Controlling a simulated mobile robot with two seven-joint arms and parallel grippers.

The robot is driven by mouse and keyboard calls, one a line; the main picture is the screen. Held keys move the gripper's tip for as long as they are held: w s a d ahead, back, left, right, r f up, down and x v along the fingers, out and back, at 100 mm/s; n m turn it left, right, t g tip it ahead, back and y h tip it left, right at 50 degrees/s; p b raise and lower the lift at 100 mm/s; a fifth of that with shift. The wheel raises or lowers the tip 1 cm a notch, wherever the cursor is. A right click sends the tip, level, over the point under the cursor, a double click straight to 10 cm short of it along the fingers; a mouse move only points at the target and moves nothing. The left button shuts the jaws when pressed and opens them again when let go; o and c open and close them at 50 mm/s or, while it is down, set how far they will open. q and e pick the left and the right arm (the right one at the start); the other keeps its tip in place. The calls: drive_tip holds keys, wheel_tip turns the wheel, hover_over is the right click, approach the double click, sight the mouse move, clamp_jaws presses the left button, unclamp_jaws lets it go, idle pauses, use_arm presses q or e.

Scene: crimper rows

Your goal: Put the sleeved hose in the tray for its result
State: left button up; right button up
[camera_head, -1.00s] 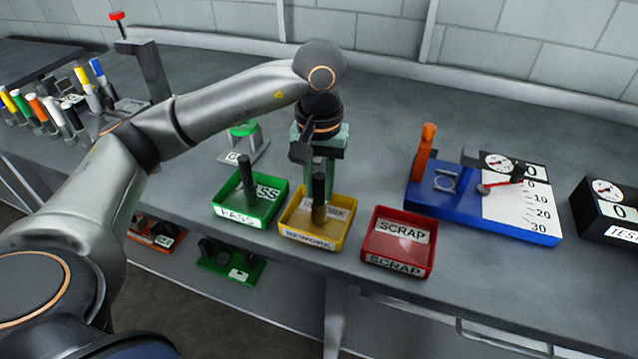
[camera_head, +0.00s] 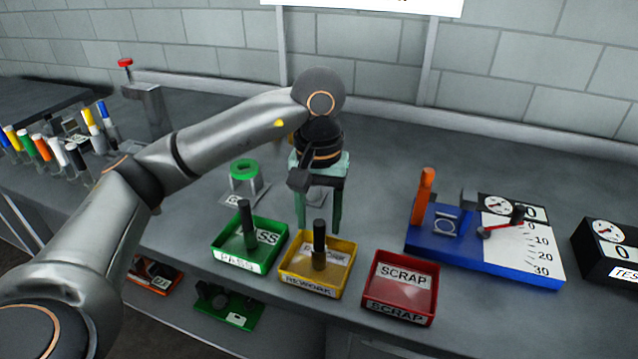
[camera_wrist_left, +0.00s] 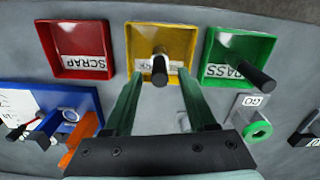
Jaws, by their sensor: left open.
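A black hose (camera_head: 319,236) stands upright in the yellow REWORK tray (camera_head: 287,273). It shows end-on in the left wrist view (camera_wrist_left: 160,72). Another black hose (camera_head: 246,222) stands in the green PASS tray (camera_head: 222,252). The red SCRAP tray (camera_head: 371,297) is empty. My left gripper (camera_head: 319,225) is open and empty, just behind and above the yellow tray. In the left wrist view its spread fingers (camera_wrist_left: 161,80) point toward that tray, with the hose beyond and between them, apart from both. My right gripper is out of view.
A blue gauge fixture (camera_head: 440,240) with an orange post and a scale stands right of the trays. A black tester box (camera_head: 605,254) is at the far right. A green ring GO gauge (camera_head: 243,171) stands behind the PASS tray. Several coloured markers stand at the left.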

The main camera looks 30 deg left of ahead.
use_arm(q)
wheel_tip(320, 180, up, 9)
drive_tip(key=p, duration=0.2)
drive_tip(key=shift+f, duration=0.1)
